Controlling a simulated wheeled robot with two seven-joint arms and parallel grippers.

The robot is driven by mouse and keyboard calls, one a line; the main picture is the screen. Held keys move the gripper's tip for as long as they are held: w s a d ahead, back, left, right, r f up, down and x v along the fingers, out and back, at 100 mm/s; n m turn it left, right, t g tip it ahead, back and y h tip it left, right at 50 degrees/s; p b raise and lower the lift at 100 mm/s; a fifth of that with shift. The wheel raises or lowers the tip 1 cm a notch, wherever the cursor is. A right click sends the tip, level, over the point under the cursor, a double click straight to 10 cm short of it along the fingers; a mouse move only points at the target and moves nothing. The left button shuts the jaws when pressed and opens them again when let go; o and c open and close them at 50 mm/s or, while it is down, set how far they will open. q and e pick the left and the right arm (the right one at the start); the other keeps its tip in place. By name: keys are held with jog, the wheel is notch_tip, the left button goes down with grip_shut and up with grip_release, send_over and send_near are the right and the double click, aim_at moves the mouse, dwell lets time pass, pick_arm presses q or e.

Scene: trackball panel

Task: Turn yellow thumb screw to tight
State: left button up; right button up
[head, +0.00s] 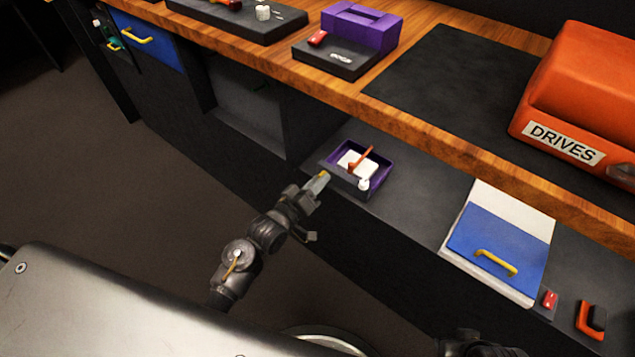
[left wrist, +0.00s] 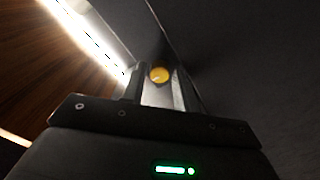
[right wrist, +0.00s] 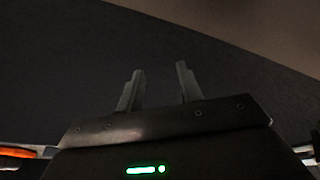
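The yellow thumb screw (left wrist: 160,74) shows as a round yellow knob in the left wrist view, at the fingertips. In the head view a small yellow spot (head: 323,174) shows at the tip of my left gripper (head: 317,183), by the front of the dark lower shelf. In the left wrist view my left gripper (left wrist: 160,84) has its fingers apart, one on each side of the screw. I cannot tell whether they touch it. My right gripper (right wrist: 158,80) is open and empty in the right wrist view, facing a dark surface.
A purple tray (head: 379,179) with a white pad and orange stick sits just right of the left gripper. A blue panel with a yellow handle (head: 497,262) is farther right. The wooden counter (head: 440,148) overhangs the shelf, with an orange DRIVES box (head: 585,90) on top.

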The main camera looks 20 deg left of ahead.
pick_arm(q)
grip_shut()
dwell(0.3)
